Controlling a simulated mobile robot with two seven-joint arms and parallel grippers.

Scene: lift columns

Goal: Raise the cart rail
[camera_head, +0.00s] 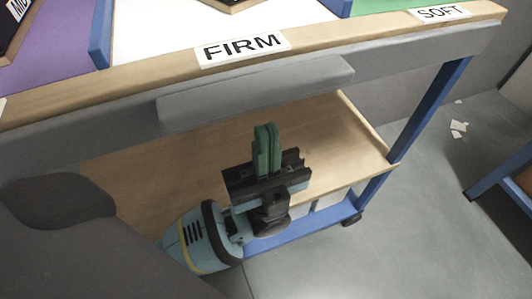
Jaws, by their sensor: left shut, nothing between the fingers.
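The cart rail appears to be the long grey bar (412,66) that runs along the front edge of the cart (356,34), just under its wooden top edge. A thicker grey block (250,98) sits on the middle of the bar. My left gripper (266,130) is in front of the cart, below the block, with its green fingers shut together and pointing up toward the bar. Nothing is between the fingers. I cannot tell whether the fingertips touch the block. My right gripper is not in view.
A wooden lower shelf (345,145) lies behind my gripper, with a blue leg (428,112) at its right. Labels reading FIRM (243,48) and SOFT (443,13) mark the top edge. Another blue-framed piece (500,180) stands at right. Grey floor (400,230) is open between, with paper scraps (458,128).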

